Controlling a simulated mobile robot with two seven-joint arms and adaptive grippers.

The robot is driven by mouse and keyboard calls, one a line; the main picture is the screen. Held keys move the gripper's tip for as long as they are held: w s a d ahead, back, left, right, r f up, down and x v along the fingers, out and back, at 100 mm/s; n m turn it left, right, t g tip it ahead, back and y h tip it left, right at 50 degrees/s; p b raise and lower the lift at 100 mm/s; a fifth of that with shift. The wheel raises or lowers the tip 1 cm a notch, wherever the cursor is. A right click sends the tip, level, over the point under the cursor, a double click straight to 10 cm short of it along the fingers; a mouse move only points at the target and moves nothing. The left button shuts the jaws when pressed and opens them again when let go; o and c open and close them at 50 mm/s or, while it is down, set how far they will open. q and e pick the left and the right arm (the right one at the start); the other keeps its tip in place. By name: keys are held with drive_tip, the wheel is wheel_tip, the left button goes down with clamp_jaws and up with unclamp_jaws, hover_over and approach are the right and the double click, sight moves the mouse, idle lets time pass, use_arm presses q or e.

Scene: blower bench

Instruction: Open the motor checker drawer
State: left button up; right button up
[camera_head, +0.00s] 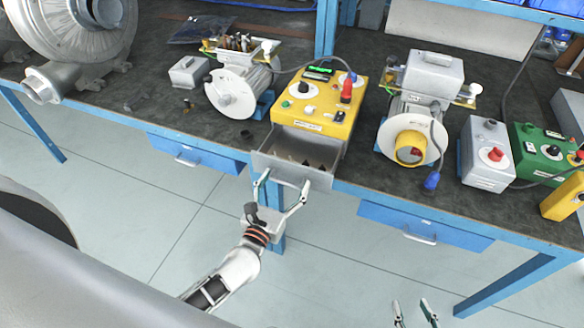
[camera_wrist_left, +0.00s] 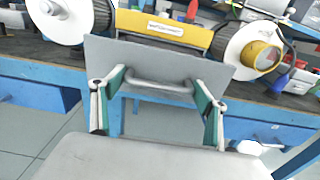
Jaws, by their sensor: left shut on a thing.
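The motor checker (camera_head: 322,98) is a yellow box with buttons and a small green display, standing on the bench. Its grey drawer (camera_head: 266,160) is pulled out toward me, past the bench's front edge, and small dark and brown items show inside. In the left wrist view, the drawer's grey front panel (camera_wrist_left: 140,62) carries a bar handle (camera_wrist_left: 160,86). My left gripper (camera_head: 286,181) is shut on this handle, with a finger at each end; it also shows in the left wrist view (camera_wrist_left: 157,80). My right gripper (camera_head: 413,302) is open and empty at the lower edge, below the bench.
White-faced motors (camera_head: 234,92) (camera_head: 408,140) stand on both sides of the checker. A grey box with a red knob (camera_head: 487,155) and a green box (camera_head: 540,150) are at the right. Blue bench drawers (camera_head: 195,153) (camera_head: 425,226) hang below the bench top. The floor in front is clear.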

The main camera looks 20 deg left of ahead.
use_arm(q)
drive_tip(key=shift+s, duration=1.3)
drive_tip(key=o, duration=1.6)
drive_tip(key=s, duration=1.2)
drive_tip(key=shift+a, duration=0.25)
